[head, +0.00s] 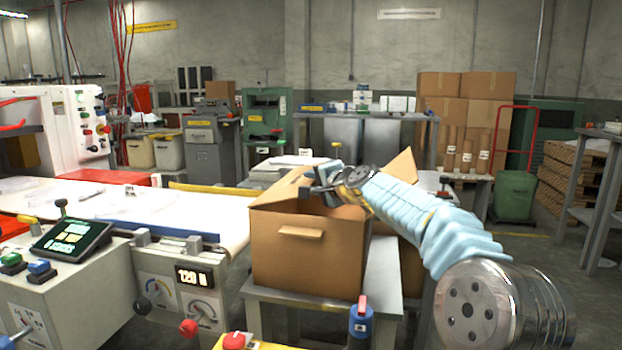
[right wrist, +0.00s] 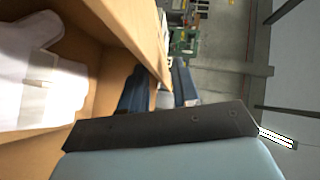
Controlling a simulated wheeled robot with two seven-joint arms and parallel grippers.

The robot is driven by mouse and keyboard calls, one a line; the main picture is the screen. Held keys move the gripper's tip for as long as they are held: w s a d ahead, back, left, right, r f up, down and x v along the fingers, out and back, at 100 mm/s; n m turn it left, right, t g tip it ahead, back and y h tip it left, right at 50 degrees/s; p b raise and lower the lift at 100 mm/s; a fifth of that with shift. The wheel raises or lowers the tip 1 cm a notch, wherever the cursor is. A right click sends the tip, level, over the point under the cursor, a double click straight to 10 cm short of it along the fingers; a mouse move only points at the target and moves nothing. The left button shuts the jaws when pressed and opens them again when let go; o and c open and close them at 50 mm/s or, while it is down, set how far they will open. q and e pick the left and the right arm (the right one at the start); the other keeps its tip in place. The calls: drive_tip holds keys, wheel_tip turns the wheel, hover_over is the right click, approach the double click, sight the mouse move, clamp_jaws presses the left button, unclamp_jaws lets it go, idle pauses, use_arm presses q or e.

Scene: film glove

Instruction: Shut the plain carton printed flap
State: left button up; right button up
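The plain brown carton (head: 306,255) stands on a small grey table in the head view, its top at least partly open. One flap (head: 283,188) slopes up at its left, and another flap (head: 402,166) stands up at the right behind my arm. I cannot make out print on either. My right gripper (head: 318,186) is over the carton's top. In the right wrist view its two dark blue fingers (right wrist: 160,92) are apart, with a cardboard edge (right wrist: 150,62) reaching between them; firm contact cannot be told. White glove-shaped things (right wrist: 40,75) lie inside the carton. My left gripper is out of view.
A machine with a white bed (head: 110,200) and a control panel (head: 70,240) stands left of the carton. A blue bottle (head: 361,325) is in front of the small table (head: 385,275). Stacked cartons (head: 465,100) and a green bin (head: 516,195) stand behind.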

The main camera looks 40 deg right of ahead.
sight(297, 180)
drive_tip(key=shift+x, duration=1.15)
drive_tip(key=shift+c, duration=0.2)
clamp_jaws()
idle(0.4)
